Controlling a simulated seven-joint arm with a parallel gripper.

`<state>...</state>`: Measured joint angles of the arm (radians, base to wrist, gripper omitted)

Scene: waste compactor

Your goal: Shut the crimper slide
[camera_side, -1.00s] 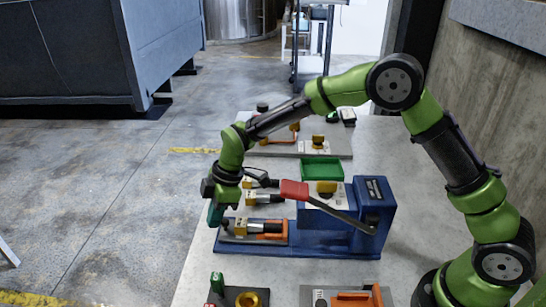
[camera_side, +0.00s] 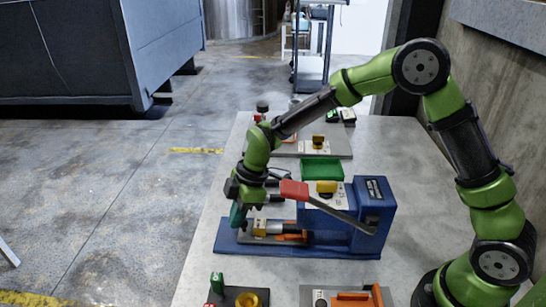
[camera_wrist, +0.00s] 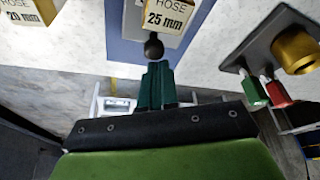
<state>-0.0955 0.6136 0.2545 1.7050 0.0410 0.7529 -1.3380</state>
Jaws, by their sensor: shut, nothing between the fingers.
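The blue crimper (camera_side: 372,215) stands on the table with its red-handled lever (camera_side: 294,190) reaching left over its base. In the wrist view, a black knob (camera_wrist: 153,47) stands by a "HOSE 25 mm" label (camera_wrist: 168,16). My gripper (camera_side: 236,222) is shut and empty at the slide's left end. Its green fingertips (camera_wrist: 157,70) are right beside the knob; contact is unclear.
A green tray (camera_side: 322,168) and another grey plate (camera_side: 340,150) lie behind the crimper. A dark plate with a brass ring (camera_side: 249,299) and a plate with an orange handle (camera_side: 352,299) are in front. The table's left edge is close to my gripper.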

